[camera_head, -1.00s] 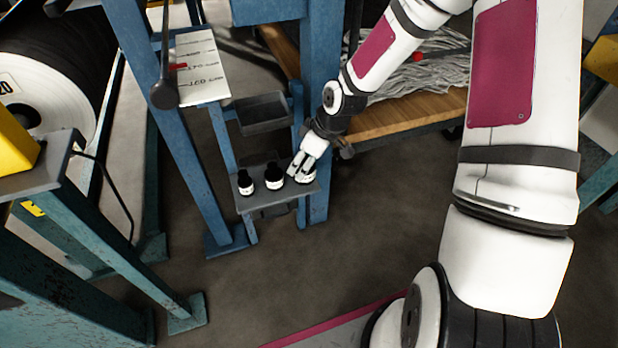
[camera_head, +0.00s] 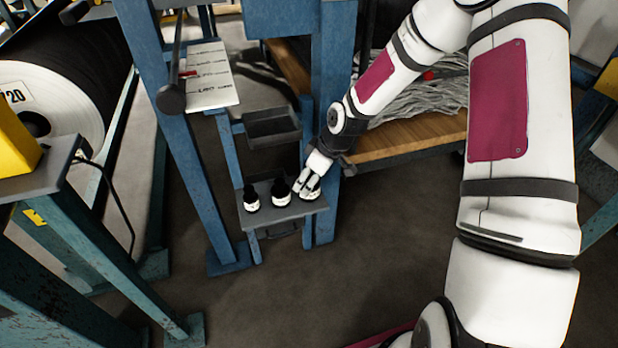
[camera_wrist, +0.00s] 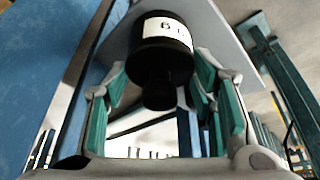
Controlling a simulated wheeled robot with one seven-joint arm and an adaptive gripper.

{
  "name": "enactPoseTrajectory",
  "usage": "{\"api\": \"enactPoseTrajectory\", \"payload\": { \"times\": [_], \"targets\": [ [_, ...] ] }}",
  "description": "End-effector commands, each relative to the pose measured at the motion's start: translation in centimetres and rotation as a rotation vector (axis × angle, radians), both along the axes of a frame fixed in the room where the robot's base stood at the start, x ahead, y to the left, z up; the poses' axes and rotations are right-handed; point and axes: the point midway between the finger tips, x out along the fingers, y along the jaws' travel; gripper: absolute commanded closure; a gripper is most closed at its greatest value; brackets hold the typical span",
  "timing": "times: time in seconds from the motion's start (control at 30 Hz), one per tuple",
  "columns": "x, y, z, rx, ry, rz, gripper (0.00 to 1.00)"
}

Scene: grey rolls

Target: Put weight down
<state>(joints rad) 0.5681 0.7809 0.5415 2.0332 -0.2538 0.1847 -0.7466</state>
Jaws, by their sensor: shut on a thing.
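Three black weights with white labels stand in a row on a small grey shelf (camera_head: 285,216): a left weight (camera_head: 251,199), a middle weight (camera_head: 281,195) and a right weight (camera_head: 313,195). My gripper (camera_head: 305,186) is at the right weight and partly covers it. In the wrist view, a black weight (camera_wrist: 165,48) with a white label marked "B" and a narrower neck sits between the green-padded fingers of my gripper (camera_wrist: 163,84), which is shut on it. The weight appears to be on or right against the grey plate; any small gap cannot be told.
A dark tray (camera_head: 271,130) is above the shelf on the blue frame (camera_head: 170,130). A white board (camera_head: 208,80) stands upper left. A wooden-topped bench (camera_head: 410,140) with grey strands is right of the frame. The floor (camera_head: 300,290) in front is clear.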

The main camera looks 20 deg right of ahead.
Motion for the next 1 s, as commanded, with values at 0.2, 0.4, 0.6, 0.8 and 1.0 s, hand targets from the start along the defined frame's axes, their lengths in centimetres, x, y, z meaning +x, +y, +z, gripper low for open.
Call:
{"api": "enactPoseTrajectory", "payload": {
  "times": [0.2, 0.4, 0.6, 0.8, 1.0],
  "targets": [
    [0.2, 0.0, -0.1, 0.000, -0.005, 0.001, 1.00],
    [0.0, 0.0, -0.2, 0.000, 0.000, 0.000, 0.29],
    [0.0, 0.0, -0.2, 0.000, 0.000, 0.000, 0.29],
    [-0.3, -0.3, 1.3, -0.001, -0.002, -0.001, 0.29],
    [-1.3, -1.4, 5.1, -0.001, -0.002, -0.002, 0.29]
  ]
}}
